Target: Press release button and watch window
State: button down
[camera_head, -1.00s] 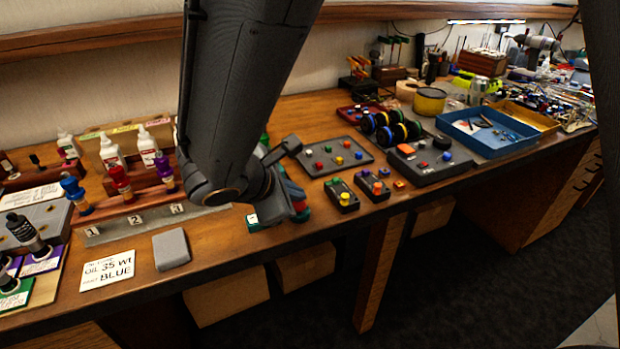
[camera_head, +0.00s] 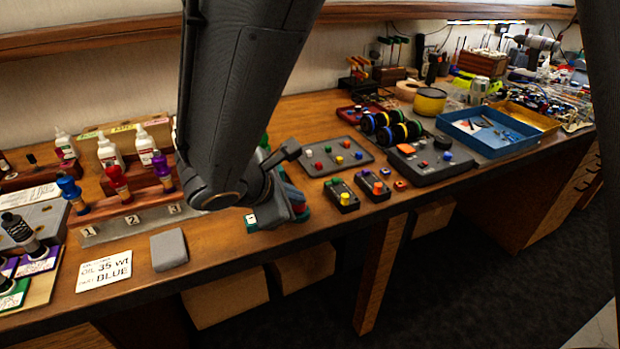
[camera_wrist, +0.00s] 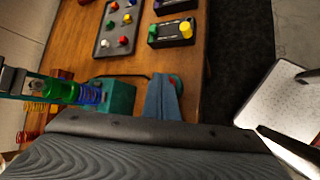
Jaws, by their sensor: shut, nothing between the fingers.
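A teal-green fixture (camera_wrist: 119,96) stands near the bench's front edge, and a bit of its green base (camera_head: 251,226) shows beside my gripper in the head view. A red round button-like part (camera_wrist: 176,84) shows at its right end in the wrist view, partly hidden behind my gripper. My gripper (camera_wrist: 162,98) is shut and empty, with its blue-grey fingers at the red part; I cannot tell whether they touch it. In the head view my gripper (camera_head: 272,212) covers most of the fixture. I cannot make out a window.
A button board (camera_head: 335,158) and small black control boxes (camera_head: 343,195) stand to the right. A grey block (camera_head: 169,249) and a white oil card (camera_head: 104,270) lie to the left. The bench's front edge is close.

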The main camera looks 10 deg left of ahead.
aim_at(295, 210)
dwell(0.5)
jog(key=shift+r+p, duration=0.7)
jog(key=shift+r, duration=0.25)
notch_tip(295, 210, up, 5)
jog(key=p, duration=0.3)
jog(key=shift+p, duration=0.4)
